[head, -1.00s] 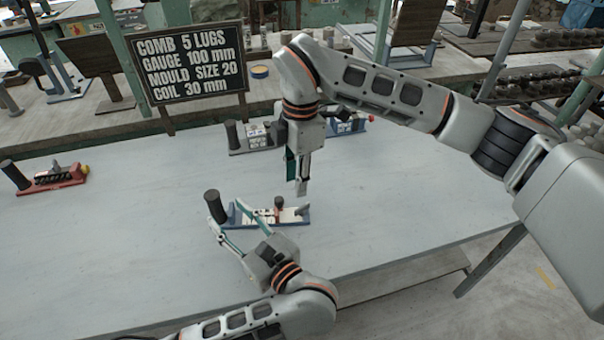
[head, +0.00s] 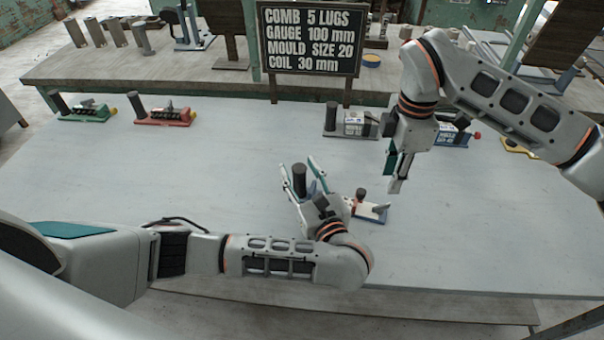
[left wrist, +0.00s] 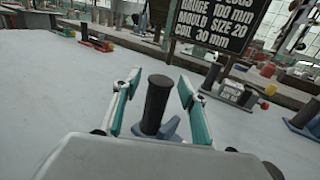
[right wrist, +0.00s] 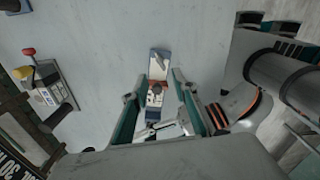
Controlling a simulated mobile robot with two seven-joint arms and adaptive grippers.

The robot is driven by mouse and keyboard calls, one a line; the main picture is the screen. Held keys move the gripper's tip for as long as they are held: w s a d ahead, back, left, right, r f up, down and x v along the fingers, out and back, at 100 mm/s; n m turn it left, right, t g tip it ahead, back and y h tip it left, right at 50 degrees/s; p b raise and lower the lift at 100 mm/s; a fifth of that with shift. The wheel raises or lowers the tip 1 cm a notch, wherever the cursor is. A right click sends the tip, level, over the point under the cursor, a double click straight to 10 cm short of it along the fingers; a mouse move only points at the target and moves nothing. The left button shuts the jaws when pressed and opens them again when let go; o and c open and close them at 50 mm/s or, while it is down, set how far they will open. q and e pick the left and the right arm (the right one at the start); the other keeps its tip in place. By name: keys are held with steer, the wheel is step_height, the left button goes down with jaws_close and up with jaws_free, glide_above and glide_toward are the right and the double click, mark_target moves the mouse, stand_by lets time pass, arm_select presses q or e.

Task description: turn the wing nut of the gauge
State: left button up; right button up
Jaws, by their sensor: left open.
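The gauge has a blue base with a white plate (head: 368,208), a dark knob (head: 361,194), a grey wing nut (head: 381,209) at its right end and a black upright handle (head: 300,180). My left gripper (head: 302,170) is open, with its fingers on either side of the handle; the handle (left wrist: 157,103) stands between them in the left wrist view. My right gripper (head: 396,187) points down above the gauge's right part. In the right wrist view its fingers (right wrist: 154,100) are apart and empty, with the white plate (right wrist: 158,66) beyond. My left gripper hides part of the base.
A green gauge (head: 85,112) and a red gauge (head: 163,117) stand at the far left. A grey one (head: 349,124) and a blue one (head: 452,138) stand behind. A black sign (head: 311,40) stands at the table's back edge. The table's left middle is clear.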

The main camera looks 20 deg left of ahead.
arm_select(q)
jaws_close()
arm_select(e)
steer(key=shift+c, duration=0.7)
